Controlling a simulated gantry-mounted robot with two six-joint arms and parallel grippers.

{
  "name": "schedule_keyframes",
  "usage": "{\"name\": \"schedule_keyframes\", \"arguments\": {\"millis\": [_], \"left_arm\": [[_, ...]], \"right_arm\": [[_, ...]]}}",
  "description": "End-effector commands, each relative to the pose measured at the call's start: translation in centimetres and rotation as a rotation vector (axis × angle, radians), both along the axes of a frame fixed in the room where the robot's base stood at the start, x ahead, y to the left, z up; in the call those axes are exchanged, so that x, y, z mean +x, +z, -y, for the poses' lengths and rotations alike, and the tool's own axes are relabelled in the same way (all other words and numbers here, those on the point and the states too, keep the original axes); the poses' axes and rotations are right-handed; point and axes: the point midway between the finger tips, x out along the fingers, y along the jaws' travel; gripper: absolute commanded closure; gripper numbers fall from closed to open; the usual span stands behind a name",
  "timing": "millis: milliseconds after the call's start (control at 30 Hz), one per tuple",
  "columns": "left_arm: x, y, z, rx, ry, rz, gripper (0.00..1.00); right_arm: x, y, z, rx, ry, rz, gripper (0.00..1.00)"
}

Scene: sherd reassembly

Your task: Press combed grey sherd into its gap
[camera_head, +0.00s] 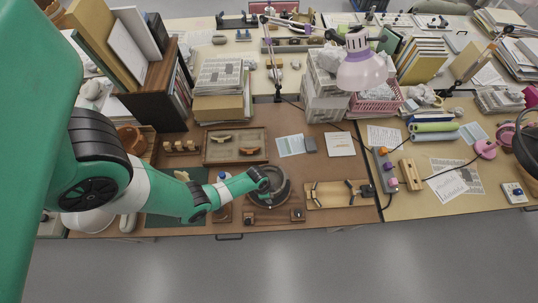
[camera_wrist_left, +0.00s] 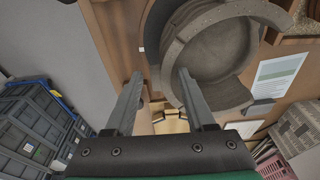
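A round grey vessel (camera_head: 283,196) sits near the front of the brown table, and its rim and hollow inside show large in the left wrist view (camera_wrist_left: 212,50). Its wall is uneven, with lighter and darker grey sections. I cannot tell which piece is the combed grey sherd or where its gap lies. My left gripper (camera_head: 264,186) is over the vessel's left side in the head view. In the left wrist view its two fingers (camera_wrist_left: 158,76) are apart beside the vessel's wall, with nothing clearly held between them. My right gripper is not in view.
A shallow wooden tray (camera_head: 207,157) holding two sherds lies behind the vessel. A wooden board (camera_head: 318,202) with dark pieces lies to its right. A lamp (camera_head: 362,70) stands behind. Papers (camera_head: 340,144) lie flat at the back right.

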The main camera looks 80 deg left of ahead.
Motion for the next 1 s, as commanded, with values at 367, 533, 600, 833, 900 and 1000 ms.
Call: {"name": "schedule_keyframes", "arguments": {"millis": [367,533,600,833,900,1000], "left_arm": [[0.0,0.4,0.0,0.000,0.000,0.001,0.35],[-0.3,2.5,0.0,0.000,0.001,0.002,0.35],[-0.5,3.8,-0.1,-0.001,0.002,0.002,0.35],[-1.2,7.3,-0.1,0.000,0.000,0.001,0.35],[-1.3,7.6,-0.1,0.000,0.000,0.001,0.35],[-1.3,7.6,-0.1,0.000,0.000,0.001,0.35]], "right_arm": [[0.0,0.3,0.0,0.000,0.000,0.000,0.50],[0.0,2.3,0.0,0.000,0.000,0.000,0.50],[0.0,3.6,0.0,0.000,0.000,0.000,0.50],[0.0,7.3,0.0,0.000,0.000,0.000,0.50],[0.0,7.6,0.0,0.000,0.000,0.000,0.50],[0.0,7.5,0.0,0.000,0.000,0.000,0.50]]}}
